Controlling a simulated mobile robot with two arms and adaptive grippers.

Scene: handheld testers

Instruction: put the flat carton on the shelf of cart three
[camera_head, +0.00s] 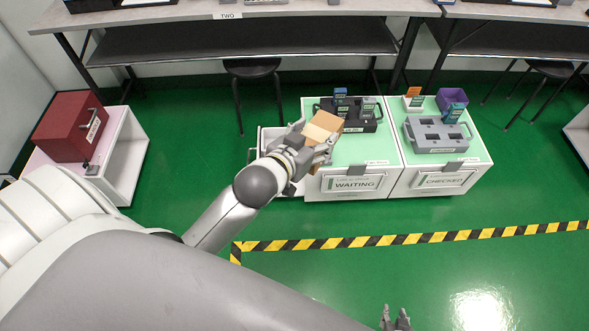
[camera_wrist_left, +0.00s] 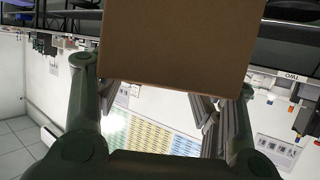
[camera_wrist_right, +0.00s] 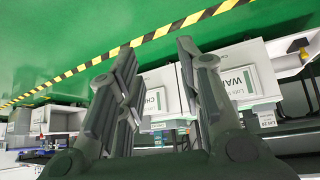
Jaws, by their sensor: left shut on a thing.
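My left gripper (camera_head: 308,147) is shut on a brown cardboard carton (camera_head: 323,126) and holds it up in front of the WAITING cabinet. In the left wrist view the carton (camera_wrist_left: 180,45) fills the top middle between the fingers. My right gripper (camera_head: 396,318) shows only at the bottom edge of the head view; in the right wrist view its fingers (camera_wrist_right: 157,48) are apart with nothing between them. I see no label marking cart three, and I cannot tell which piece of furniture it is.
A dark red box (camera_head: 72,127) sits on a white stand at left. Green floor is clear in front.

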